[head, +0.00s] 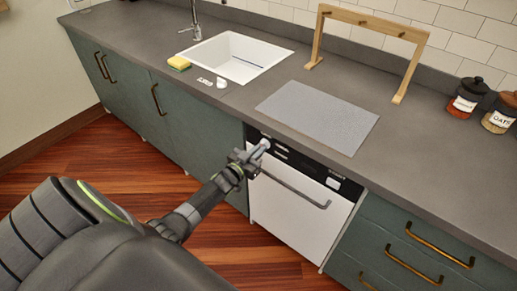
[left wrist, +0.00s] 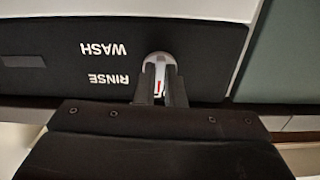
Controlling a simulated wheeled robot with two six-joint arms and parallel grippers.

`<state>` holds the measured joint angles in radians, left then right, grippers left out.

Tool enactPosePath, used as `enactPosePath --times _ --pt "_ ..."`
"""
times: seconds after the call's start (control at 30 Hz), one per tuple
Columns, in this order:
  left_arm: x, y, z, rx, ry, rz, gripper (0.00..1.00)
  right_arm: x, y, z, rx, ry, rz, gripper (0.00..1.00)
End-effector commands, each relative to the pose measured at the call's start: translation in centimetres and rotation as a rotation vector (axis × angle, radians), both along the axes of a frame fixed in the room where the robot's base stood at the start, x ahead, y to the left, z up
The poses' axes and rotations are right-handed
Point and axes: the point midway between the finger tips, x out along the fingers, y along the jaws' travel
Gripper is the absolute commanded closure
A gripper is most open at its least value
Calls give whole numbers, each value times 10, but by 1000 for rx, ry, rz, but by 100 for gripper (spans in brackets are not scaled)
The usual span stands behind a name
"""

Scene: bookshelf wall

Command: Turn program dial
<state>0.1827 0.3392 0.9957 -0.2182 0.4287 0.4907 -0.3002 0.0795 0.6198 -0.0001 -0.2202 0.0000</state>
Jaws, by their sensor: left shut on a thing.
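The dishwasher (head: 297,205) is white with a black control strip (head: 300,160) along its top, below the counter edge. My left gripper (head: 255,153) is at the left end of that strip, shut on the program dial. In the left wrist view the dial (left wrist: 160,58) is a light rounded knob with a red mark, between my two dark fingers (left wrist: 161,85). The words WASH and RINSE show upside down to the left of the dial. The fingers hide part of the dial. My right gripper is not in view.
The dishwasher's bar handle (head: 295,190) runs across just below the strip. The grey counter (head: 420,140) overhangs above, with a grey mat (head: 318,115), a wooden rack (head: 372,20), a sink (head: 237,57) and jars (head: 467,98). Wooden floor (head: 120,165) is open in front.

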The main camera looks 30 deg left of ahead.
Motion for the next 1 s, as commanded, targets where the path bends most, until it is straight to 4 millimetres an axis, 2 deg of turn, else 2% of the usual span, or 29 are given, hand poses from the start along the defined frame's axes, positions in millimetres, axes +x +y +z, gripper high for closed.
enactPosePath --times 0.67,0.7,0.83,1.0 --pt "-1 0 -2 -65 9 2 100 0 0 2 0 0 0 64" --pt "-1 0 -2 -65 9 2 88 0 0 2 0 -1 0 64" --pt "-1 0 -2 -65 8 1 71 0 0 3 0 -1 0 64" --pt "0 0 -1 -64 7 1 69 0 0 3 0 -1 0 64"
